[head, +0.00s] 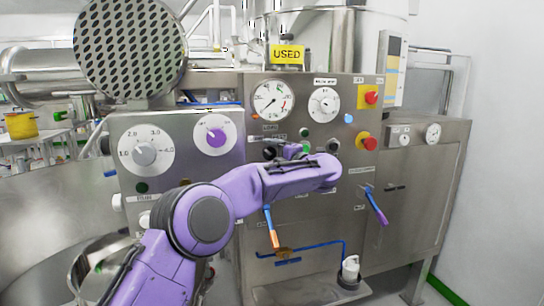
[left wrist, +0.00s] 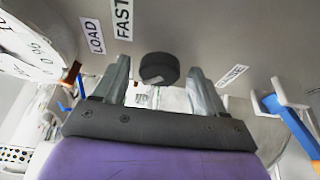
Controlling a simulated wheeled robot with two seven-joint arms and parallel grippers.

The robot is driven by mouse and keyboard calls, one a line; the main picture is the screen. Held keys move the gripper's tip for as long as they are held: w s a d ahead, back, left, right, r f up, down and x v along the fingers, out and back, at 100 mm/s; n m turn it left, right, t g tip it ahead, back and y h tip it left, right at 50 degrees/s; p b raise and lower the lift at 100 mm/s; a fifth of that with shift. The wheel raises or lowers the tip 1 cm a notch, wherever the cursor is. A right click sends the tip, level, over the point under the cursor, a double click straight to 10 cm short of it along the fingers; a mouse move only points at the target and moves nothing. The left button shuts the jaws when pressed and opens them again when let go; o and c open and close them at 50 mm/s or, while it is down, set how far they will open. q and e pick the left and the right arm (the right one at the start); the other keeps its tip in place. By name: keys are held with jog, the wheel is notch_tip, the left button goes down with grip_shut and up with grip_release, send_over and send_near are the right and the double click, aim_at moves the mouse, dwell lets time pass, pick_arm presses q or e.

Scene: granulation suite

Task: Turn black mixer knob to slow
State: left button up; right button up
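The black mixer knob (left wrist: 157,67) shows in the left wrist view as a round black knob on the grey panel, with a small pale mark on its lower face. My left gripper (left wrist: 160,74) is open, one finger on each side of the knob, with a visible gap on both sides. I cannot tell how deep the fingertips reach around it. Labels "LOAD" and "FAST" (left wrist: 122,18) are up and left of the knob; another label is to its right, too skewed to read. In the head view the left gripper (head: 291,150) is at the panel, largely hiding the knob area. My right gripper is not in view.
A blue-and-orange lever (head: 272,228) hangs below my arm, and a purple-handled lever (head: 376,207) sticks out at right. White dials (head: 147,154) are at left.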

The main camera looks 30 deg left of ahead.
pick_arm(q)
jog(key=shift+d, duration=0.1)
jog(key=shift+s+d, duration=0.1)
jog(key=shift+d, duration=0.25)
jog(key=b+v, duration=0.2)
jog(key=v, duration=0.7)
jog(key=shift+d, duration=0.3)
jog(key=shift+s+r, duration=0.1)
